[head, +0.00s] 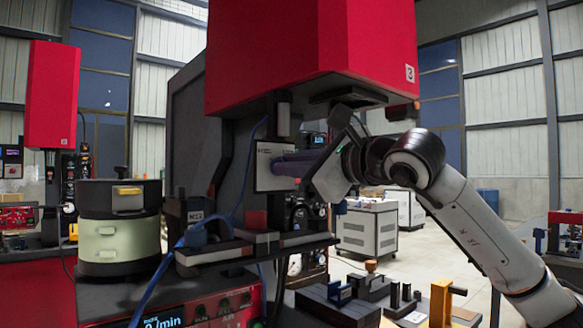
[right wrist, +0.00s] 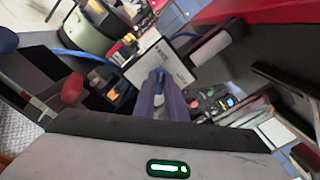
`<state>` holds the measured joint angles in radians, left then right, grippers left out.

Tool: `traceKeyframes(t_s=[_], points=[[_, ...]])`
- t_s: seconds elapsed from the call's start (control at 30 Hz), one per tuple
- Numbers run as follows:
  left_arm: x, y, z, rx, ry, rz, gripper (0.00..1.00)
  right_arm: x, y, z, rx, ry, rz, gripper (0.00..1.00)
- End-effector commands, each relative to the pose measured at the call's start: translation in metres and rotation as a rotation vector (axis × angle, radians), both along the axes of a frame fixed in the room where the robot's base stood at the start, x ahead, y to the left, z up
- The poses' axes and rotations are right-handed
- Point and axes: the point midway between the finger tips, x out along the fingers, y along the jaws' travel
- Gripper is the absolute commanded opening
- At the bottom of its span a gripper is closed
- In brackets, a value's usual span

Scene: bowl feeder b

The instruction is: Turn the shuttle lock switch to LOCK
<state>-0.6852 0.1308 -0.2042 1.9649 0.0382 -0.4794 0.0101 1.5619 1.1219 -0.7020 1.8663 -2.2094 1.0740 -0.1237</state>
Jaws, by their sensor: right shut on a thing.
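The shuttle lock switch sits on a white panel (head: 266,176) under the red machine head. My right gripper (head: 282,165) reaches it from the right with its purple fingers against the panel. In the right wrist view the white panel (right wrist: 176,68) lies beyond my purple fingers (right wrist: 159,84). They are shut on the switch's knob, which is mostly hidden between the fingertips. Which way the knob points cannot be told, and the panel's lettering is too small to read. My left gripper is not in view.
The red machine head (head: 310,50) hangs just above my right arm. A blue cable (head: 236,190) runs left of the panel. A bowl feeder (head: 118,228) stands at the left. Below are a black fixture block (head: 335,305) and a yellow clamp (head: 441,298).

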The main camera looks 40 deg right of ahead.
Motion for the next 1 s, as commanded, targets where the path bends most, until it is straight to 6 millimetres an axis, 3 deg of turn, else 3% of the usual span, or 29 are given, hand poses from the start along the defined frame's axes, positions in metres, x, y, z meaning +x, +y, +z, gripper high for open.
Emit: traceKeyframes(t_s=[0.4, 1.0], points=[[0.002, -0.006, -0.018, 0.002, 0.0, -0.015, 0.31, 0.0, 0.0, -0.002, 0.332, 0.026, 0.003, 0.0], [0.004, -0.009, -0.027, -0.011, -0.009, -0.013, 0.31, 0.001, -0.003, 0.0, 0.899, 0.072, 0.002, 0.0]])
